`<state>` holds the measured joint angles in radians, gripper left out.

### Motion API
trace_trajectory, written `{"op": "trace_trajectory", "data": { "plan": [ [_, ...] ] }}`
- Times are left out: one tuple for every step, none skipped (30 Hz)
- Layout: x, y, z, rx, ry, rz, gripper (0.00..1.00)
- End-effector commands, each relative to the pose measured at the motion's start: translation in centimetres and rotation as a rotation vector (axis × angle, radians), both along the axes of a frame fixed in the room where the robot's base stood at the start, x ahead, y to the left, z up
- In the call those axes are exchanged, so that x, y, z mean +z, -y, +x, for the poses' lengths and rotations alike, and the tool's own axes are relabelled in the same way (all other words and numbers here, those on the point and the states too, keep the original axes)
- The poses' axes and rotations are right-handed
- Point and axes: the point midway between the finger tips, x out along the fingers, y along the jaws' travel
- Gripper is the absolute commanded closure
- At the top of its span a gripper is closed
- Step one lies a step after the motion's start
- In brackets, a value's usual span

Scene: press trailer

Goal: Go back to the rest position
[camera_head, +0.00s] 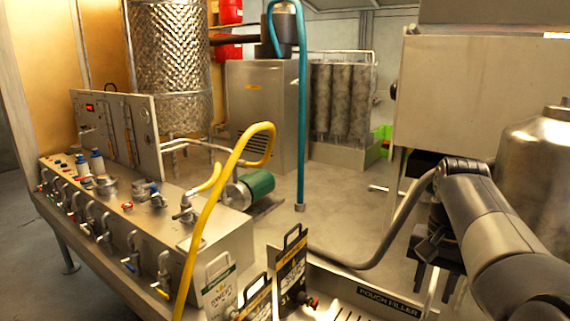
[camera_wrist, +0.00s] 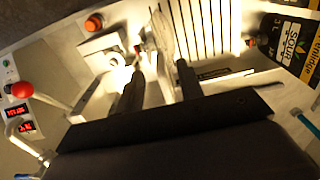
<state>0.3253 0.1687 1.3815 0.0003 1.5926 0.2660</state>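My gripper (camera_head: 434,286) hangs at the right of the head view, at the end of my grey arm, above the pouch filler (camera_head: 388,303). Its dark fingers point down. The fingers' exact distance from these parts is hard to tell.
Labelled pouches (camera_head: 291,268) stand left of my gripper; one pouch (camera_wrist: 290,42) shows in the wrist view. A red knob (camera_wrist: 22,90) and an orange button (camera_wrist: 93,22) are at left. A steel tank (camera_head: 540,150) stands close behind my arm. A yellow hose (camera_head: 207,210) rises at centre-left.

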Motion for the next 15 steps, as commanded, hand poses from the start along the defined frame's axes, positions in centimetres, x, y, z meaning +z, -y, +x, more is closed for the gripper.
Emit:
{"op": "trace_trajectory", "data": {
  "plan": [
    [-1.1,0.0,-0.1,0.000,-0.004,0.001,0.64],
    [-1.7,0.0,-0.1,0.000,-0.004,0.001,0.64],
    [-2.5,0.0,-0.1,0.000,-0.004,0.001,0.64],
    [-3.1,0.0,-0.1,0.000,-0.004,0.001,0.64],
    [-3.7,0.0,-0.1,0.000,-0.004,0.001,0.64],
    [-4.5,0.0,-0.1,0.000,-0.004,0.001,0.64],
    [-5.2,0.0,-0.1,0.000,-0.006,0.002,0.64],
    [-5.7,0.0,-0.1,0.000,-0.004,0.001,0.64],
    [-6.6,0.0,-0.1,0.000,-0.005,0.002,0.64],
    [-5.0,0.0,0.0,0.000,0.003,-0.001,0.64],
    [-4.3,0.0,0.0,0.000,0.003,-0.001,0.64],
    [-3.5,0.0,0.0,0.000,0.003,-0.001,0.64],
    [-3.0,0.0,0.0,0.000,0.003,-0.001,0.64],
    [-2.5,0.0,0.0,0.000,0.003,-0.001,0.64],
    [-1.8,0.0,0.0,0.000,0.002,0.000,0.64]
  ]
}}
